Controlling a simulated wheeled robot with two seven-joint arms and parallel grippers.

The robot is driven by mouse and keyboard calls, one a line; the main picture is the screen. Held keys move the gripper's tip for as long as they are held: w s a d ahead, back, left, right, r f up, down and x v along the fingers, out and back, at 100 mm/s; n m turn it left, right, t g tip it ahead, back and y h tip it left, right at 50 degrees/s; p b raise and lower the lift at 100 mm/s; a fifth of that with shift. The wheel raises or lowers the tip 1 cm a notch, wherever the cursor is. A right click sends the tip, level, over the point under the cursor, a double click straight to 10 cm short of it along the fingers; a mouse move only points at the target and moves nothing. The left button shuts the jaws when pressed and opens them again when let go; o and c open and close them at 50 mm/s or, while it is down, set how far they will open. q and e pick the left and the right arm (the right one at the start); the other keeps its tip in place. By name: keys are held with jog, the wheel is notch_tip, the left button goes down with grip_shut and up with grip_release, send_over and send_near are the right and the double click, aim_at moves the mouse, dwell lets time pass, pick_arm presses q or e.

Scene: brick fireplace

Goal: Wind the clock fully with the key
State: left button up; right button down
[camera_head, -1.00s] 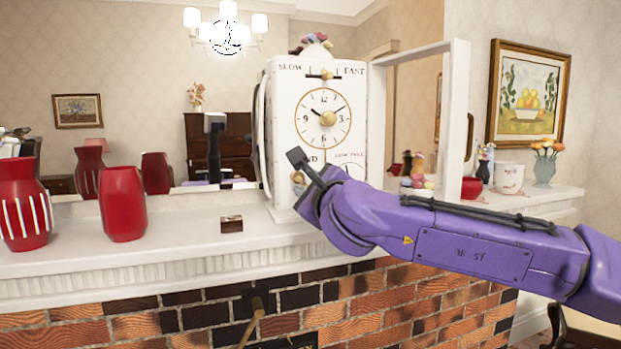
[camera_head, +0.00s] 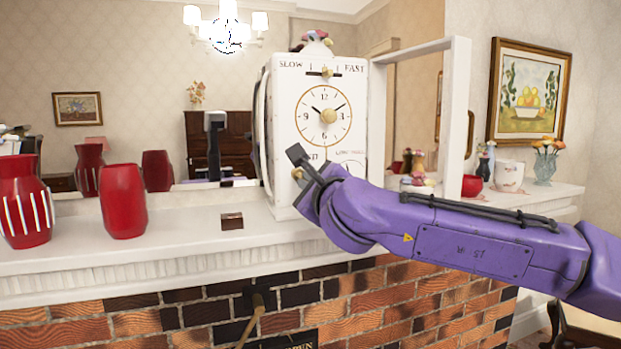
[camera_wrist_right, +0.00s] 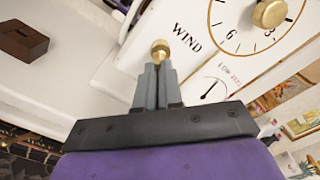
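The white clock (camera_head: 288,130) stands on the mantel, its dial facing me, with SLOW and FAST marks at the top. A brass key (camera_wrist_right: 160,48) shows at the tips of my right gripper (camera_wrist_right: 160,75), beside the WIND label in the right wrist view. The gripper's grey fingers are nearly together around the key's stem. In the head view a bit of brass shows at the clock's lower left, and the purple right arm covers the lower front. Whether the key sits in the winding hole is not clear. My left gripper is not in view.
A small dark brown box (camera_head: 231,221) lies on the white mantel (camera_head: 180,240) left of the clock. A red vase (camera_head: 122,202) and a striped red vase (camera_head: 24,200) stand farther left. A mirror is behind. The mantel between box and clock is clear.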

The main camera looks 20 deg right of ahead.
jog(key=shift+f, duration=0.2)
jog(key=shift+f, duration=0.1)
jog(key=shift+a+f+m+b, duration=0.1)
jog(key=shift+f+m+b, duration=0.05)
jog(key=shift+m+b, duration=1.5)
jog(key=shift+m, duration=0.55)
jog(key=shift+r, duration=0.2)
